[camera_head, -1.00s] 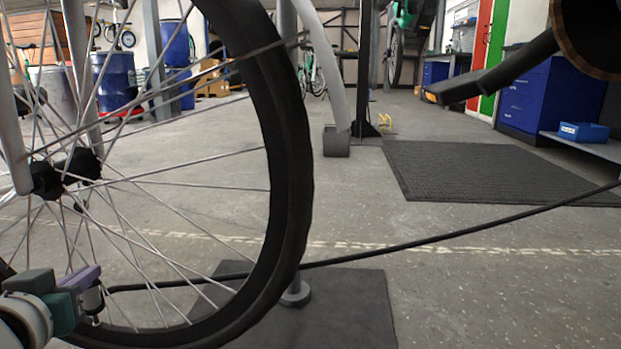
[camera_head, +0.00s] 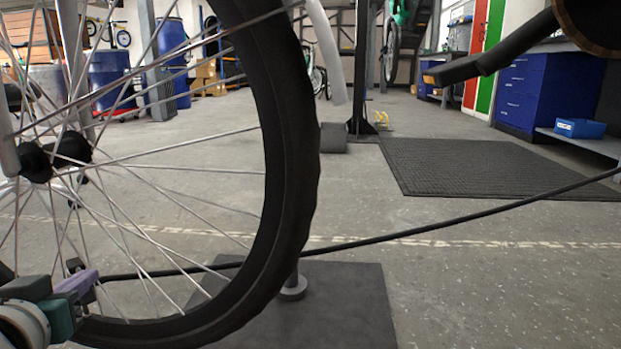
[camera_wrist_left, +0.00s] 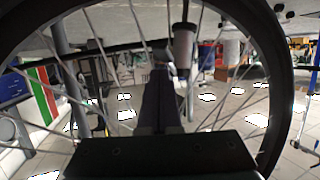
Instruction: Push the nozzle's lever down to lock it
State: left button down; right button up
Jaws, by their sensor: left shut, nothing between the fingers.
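The bicycle wheel (camera_head: 292,150) stands upright at the left in the head view. A black hose (camera_head: 420,232) runs behind its spokes to a small dark nozzle (camera_head: 76,268) low at the left, by the rim. In the left wrist view the nozzle is a greyish cylinder (camera_wrist_left: 184,46) hanging from the hose among the spokes. My left gripper (camera_head: 88,282), with purple and teal fingers, is shut and empty beside the nozzle. Its fingers (camera_wrist_left: 161,80) end close to the nozzle's lower end; I cannot tell whether they touch. The lever cannot be made out clearly. My right gripper is not in view.
Spokes (camera_head: 165,238) and the tyre surround the left gripper closely. A dark base plate (camera_head: 330,310) lies on the floor behind the wheel. A dark pedal (camera_head: 490,68) juts in at the upper right. Open floor (camera_head: 500,270) lies to the right.

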pick_arm(q)
jog(key=s+d, duration=0.5)
jog(key=d, duration=0.1)
jog(key=shift+s+d+r+p, duration=0.15)
jog(key=shift+s+r+p, duration=0.1)
jog(key=shift+r+p, duration=0.2)
